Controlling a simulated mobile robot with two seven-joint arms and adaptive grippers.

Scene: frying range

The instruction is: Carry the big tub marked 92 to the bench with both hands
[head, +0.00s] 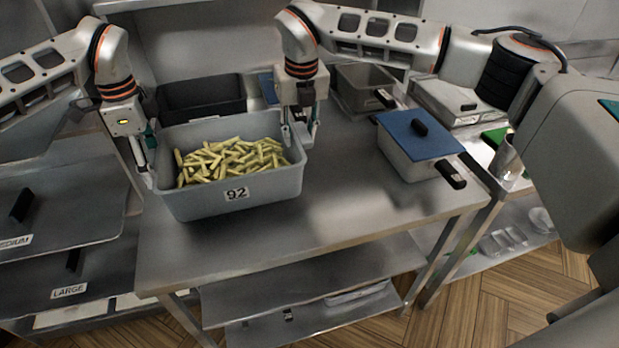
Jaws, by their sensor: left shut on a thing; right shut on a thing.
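The big grey tub marked 92 (262,188) is full of pale yellow fries. It is at the left part of the steel bench (345,205), upright; I cannot tell whether its base touches the top. My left gripper (146,168) is shut on the tub's left rim. My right gripper (300,132) is shut on the tub's right rim. The fingertips are partly hidden by the rim.
A black bin (200,97) stands behind the tub. A grey container with a blue lid (418,137) and a black handle stands on the bench's right. An empty grey pan (362,82) is at the back. Shelves labelled MEDIUM and LARGE (70,290) are at left. The bench's front middle is clear.

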